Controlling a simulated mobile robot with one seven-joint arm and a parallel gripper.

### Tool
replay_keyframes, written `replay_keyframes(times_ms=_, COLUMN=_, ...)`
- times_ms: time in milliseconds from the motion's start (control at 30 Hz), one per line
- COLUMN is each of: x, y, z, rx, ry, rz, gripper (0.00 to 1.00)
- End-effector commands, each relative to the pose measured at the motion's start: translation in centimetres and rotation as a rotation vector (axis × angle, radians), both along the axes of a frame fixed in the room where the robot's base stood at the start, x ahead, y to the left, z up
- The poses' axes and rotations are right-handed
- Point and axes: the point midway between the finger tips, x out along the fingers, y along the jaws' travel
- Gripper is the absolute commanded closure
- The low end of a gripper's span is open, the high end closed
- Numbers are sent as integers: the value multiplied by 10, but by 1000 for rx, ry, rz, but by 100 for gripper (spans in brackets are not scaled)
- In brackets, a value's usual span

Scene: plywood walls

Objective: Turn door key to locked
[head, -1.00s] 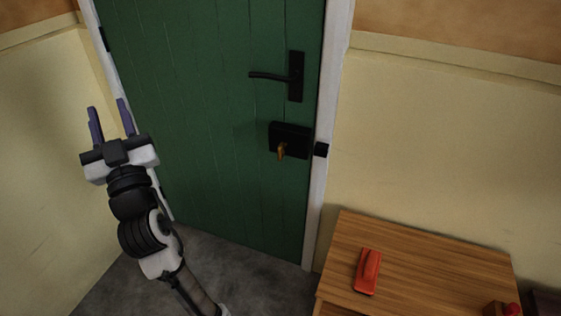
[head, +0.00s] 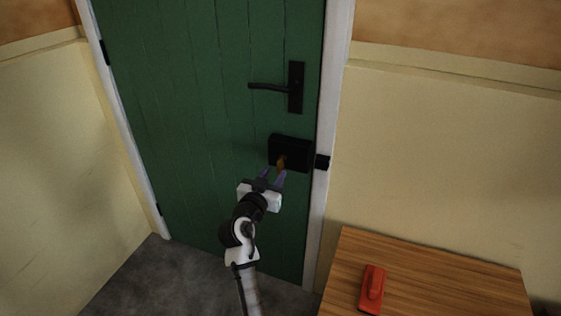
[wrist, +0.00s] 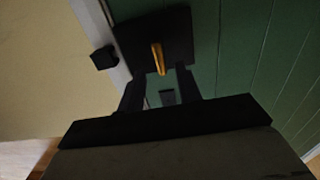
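The door key (head: 281,162) is brass-coloured and sticks out of a black lock box (head: 302,151) on the green door (head: 213,110). In the wrist view the key (wrist: 158,58) is an upright orange bar on the dark lock plate (wrist: 178,28). My gripper (head: 272,176) is just below and in front of the lock. Its two fingers are apart, and the key shows between and just beyond their tips in the wrist view (wrist: 158,80). I cannot see contact with the key.
A black lever handle (head: 284,87) is above the lock. A black strike piece (head: 321,162) sits on the white door frame (head: 329,120) to the right. A wooden table (head: 440,280) with a red object (head: 373,289) stands at lower right.

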Motion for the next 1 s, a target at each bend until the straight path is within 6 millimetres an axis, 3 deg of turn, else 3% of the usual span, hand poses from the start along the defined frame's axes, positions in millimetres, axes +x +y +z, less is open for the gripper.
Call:
replay_keyframes(times_ms=100, x=23, y=-10, z=3, rx=-2, ry=0, rz=-2, gripper=65)
replay_keyframes(times_ms=300, x=49, y=-20, z=2, rx=-1, ry=-1, rz=1, gripper=65)
replay_keyframes(times_ms=733, x=58, y=-24, z=0, rx=0, ry=-1, rz=2, gripper=65)
replay_keyframes(times_ms=1000, x=58, y=-24, z=0, rx=0, ry=-1, rz=2, gripper=100)
